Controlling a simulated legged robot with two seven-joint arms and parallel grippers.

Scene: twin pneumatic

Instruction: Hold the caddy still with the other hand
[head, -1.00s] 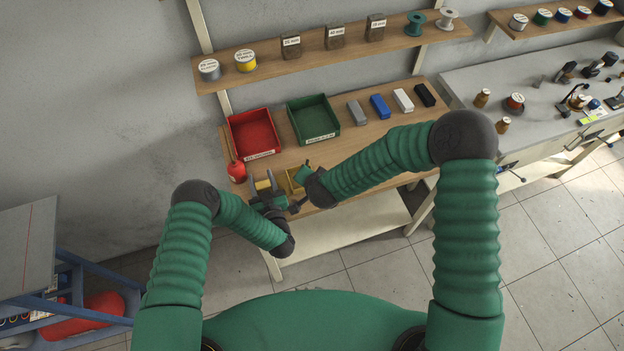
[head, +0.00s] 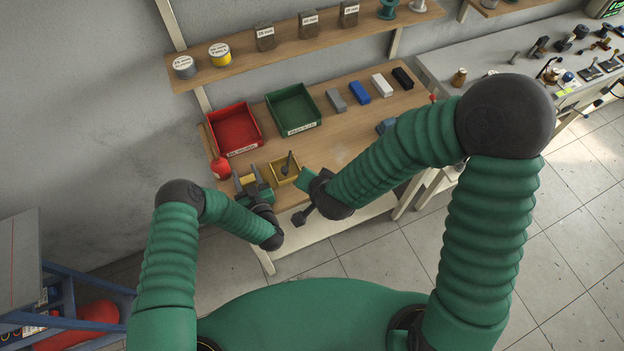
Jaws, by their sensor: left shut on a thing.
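The small yellow caddy (head: 277,181) sits near the front edge of the wooden bench. A thin dark grey upright piece (head: 289,163) stands in it. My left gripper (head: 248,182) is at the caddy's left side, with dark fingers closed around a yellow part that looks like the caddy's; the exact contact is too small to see. My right gripper (head: 306,180) is just right of the caddy, apart from it. Its fingers are mostly hidden by its own wrist, so I cannot tell its opening.
A red bin (head: 258,128) and a green bin (head: 318,107) stand behind the caddy. A red bottle (head: 221,168) is left of my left gripper. Grey, blue (head: 359,92), white and black blocks lie at the back right.

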